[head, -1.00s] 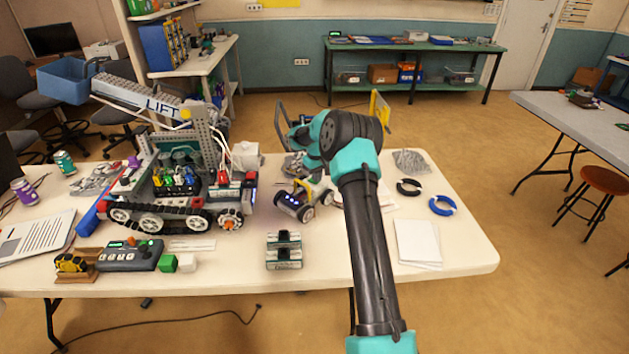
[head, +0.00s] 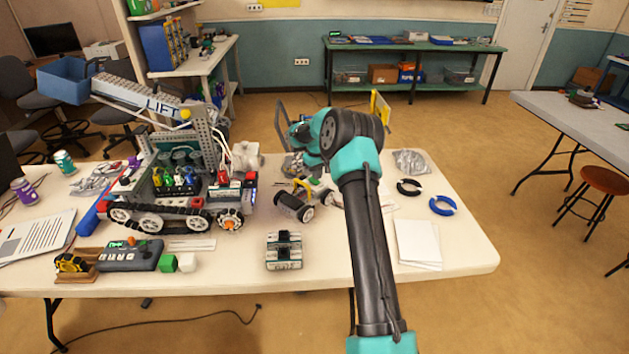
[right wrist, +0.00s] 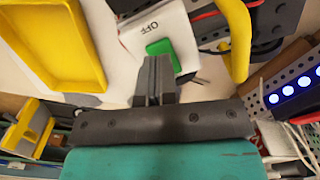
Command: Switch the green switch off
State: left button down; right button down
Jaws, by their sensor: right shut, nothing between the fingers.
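The green switch (right wrist: 162,47) shows in the right wrist view as a green rocker on a white plate (right wrist: 160,20) marked OFF. My right gripper (right wrist: 155,62) is shut and empty, its fingertips just beside the switch's edge; I cannot tell whether they touch it. In the head view my right arm reaches over the table from the front, and its wrist hides the fingertips and the switch. A small wheeled rover (head: 292,207) with a yellow handle stands left of the wrist, its front lights dark. My left gripper is not in view.
A large tracked robot (head: 160,215) with a LIFT arm stands to the left. A yellow handle (right wrist: 236,35) rises close right of my fingers, and a yellow tray (right wrist: 50,40) lies at upper left. Blue lights (right wrist: 290,92) glow at right. White paper (head: 416,243) lies right of my arm.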

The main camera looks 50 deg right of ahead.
jog(key=shift+r, duration=2.65)
